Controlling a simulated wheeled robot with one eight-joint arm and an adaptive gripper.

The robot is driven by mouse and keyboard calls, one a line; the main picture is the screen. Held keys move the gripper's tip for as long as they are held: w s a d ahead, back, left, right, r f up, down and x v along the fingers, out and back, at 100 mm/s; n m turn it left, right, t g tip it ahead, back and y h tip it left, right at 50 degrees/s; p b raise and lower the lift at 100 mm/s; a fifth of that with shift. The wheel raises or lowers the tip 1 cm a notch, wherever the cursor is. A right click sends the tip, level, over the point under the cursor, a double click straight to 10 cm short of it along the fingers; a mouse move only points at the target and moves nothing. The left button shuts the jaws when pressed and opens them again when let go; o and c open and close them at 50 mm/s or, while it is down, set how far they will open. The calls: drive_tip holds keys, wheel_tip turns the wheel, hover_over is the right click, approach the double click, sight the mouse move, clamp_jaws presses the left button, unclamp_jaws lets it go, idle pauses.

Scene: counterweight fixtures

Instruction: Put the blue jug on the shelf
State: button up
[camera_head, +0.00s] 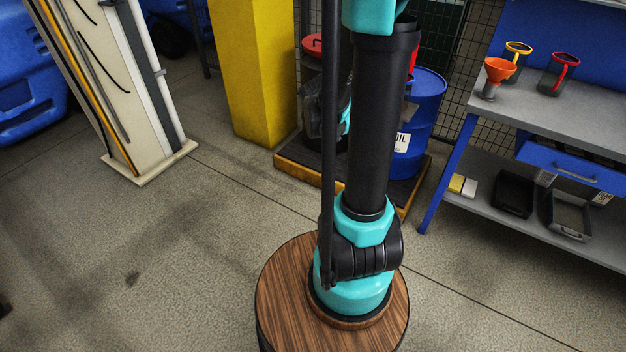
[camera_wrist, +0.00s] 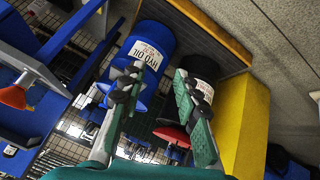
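Two dark jugs stand on the grey workbench (camera_head: 560,107), one with a yellow rim and handle (camera_head: 516,50) and one with a red rim and handle (camera_head: 566,62). The bench has a grey lower shelf (camera_head: 475,197), and I cannot tell whether it is the task's shelf. My gripper (camera_wrist: 158,75) shows in the wrist view with its two fingers apart and nothing held between them.
A blue oil drum (camera_head: 425,100) stands on a yellow-edged pallet behind my arm. A yellow pillar (camera_head: 255,70) is left of it. The floor (camera_head: 150,250) at left is clear.

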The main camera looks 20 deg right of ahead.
drive_tip(key=s+a+f+n+y, duration=0.3)
drive_tip(key=s+a+n+y, duration=0.3)
drive_tip(key=s+a, duration=1)
drive_tip(key=shift+d, duration=0.1)
